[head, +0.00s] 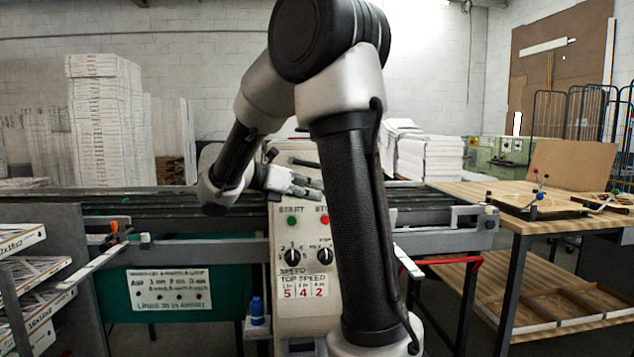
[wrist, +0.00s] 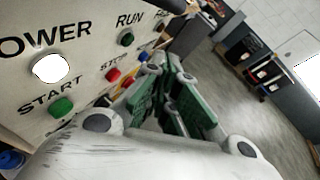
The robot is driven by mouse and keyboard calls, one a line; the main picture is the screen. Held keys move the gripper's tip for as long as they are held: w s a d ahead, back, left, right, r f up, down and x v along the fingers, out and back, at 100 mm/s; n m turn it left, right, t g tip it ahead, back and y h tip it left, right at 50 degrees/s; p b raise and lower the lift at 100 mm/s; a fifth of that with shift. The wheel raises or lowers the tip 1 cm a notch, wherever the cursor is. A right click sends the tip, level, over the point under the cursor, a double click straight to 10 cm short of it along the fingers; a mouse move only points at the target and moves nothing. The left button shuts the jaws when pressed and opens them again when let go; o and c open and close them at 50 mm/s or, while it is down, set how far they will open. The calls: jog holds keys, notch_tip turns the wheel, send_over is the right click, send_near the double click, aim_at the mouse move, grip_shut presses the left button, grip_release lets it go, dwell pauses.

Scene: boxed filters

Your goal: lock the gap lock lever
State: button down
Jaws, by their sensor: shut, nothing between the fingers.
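No lever labelled as the gap lock shows clearly. In the head view a short black handle (head: 305,163) sits at the top of the cream control panel (head: 300,225). An orange-tipped lever (head: 113,229) stands on the machine's left side. I cannot tell which, if either, is the gap lock lever. My gripper (head: 312,188) is in front of the panel's upper part, just below the black handle, with its fingers pointing right. In the wrist view my gripper (wrist: 178,105) is shut and empty, its green pads beside the panel face.
The panel carries a green start button (head: 292,221), a red stop button (head: 325,220) and black knobs (head: 293,256). A red bar (head: 450,264) juts at the right. A wooden table (head: 490,195) stands right, and a blue bottle (head: 257,311) stands low by the panel.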

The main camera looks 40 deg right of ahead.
jog(key=w+a+f, duration=0.1)
jog(key=a+f, duration=0.3)
jog(key=a, duration=0.5)
jog(key=shift+w+f, duration=0.3)
jog(key=shift+f, duration=0.05)
jog(key=s+a+f+m+y, duration=0.3)
jog(key=s+f+m+y, duration=0.5)
jog(key=s+f+m, duration=0.15)
jog(key=s+a+r+m+t+y, duration=0.1)
jog(key=s+r+m+t+y, duration=0.1)
jog(key=s+m+t+y, duration=0.1)
jog(key=s+a+r+m+t+y, duration=0.1)
jog(key=s+r+m+t+y, duration=0.1)
jog(key=s+m, duration=0.4)
jog(key=shift+s+a+r+t+y, duration=0.45)
jog(key=shift+s+t, duration=0.3)
jog(key=shift+t, duration=0.45)
jog(key=shift+f, duration=0.15)
